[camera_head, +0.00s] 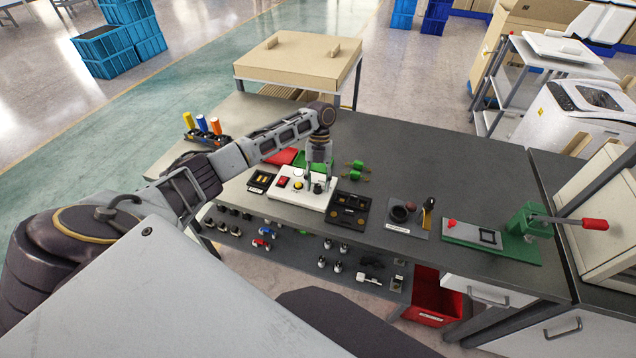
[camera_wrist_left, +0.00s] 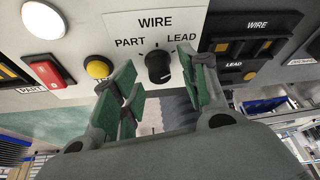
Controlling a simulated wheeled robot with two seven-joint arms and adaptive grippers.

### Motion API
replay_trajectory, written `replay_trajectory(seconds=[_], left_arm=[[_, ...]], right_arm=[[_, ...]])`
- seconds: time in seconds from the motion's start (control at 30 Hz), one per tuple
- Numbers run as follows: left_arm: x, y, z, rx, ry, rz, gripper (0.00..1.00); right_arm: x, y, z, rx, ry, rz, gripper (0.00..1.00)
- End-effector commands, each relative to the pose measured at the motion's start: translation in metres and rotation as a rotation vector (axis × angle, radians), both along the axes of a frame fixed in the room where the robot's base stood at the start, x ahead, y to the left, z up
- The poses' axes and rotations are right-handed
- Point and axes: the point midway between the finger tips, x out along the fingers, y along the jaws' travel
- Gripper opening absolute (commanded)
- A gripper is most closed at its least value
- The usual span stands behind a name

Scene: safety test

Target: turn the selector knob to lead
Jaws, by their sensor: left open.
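The selector knob (camera_wrist_left: 158,66) is a small black dial on a white panel (camera_wrist_left: 105,18), with the words WIRE, PART and LEAD printed around it. PART is on its left and LEAD on its right. I cannot tell which label the knob points to. My left gripper (camera_wrist_left: 161,72) is open, with its green-padded fingers on either side of the knob; I cannot tell whether they touch it. In the head view, my left gripper (camera_head: 318,172) points down over the right part of the white control box (camera_head: 300,203). My right gripper is not in view.
A red button (camera_wrist_left: 47,71) and a yellow button (camera_wrist_left: 99,67) sit left of the knob. A black box (camera_head: 348,211) stands right of the control box, and green parts (camera_head: 356,168) lie behind. A green lever press (camera_head: 530,220) stands at the bench's right.

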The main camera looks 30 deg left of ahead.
Motion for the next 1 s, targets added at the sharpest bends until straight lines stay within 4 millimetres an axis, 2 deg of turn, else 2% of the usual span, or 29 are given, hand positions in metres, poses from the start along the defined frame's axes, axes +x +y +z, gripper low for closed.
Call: replay_trajectory(seconds=[0.27, 0.7, 1.0], left_arm=[[0.01, 0.004, 0.025, -0.001, -0.004, 0.001, 0.44], [0.031, 0.016, 0.083, -0.001, -0.003, 0.001, 0.44], [0.038, 0.019, 0.102, 0.0, -0.001, -0.001, 0.44]], right_arm=[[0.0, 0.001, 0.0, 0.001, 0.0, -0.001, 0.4], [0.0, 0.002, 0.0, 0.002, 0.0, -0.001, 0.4], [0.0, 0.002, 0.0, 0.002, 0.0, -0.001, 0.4]])
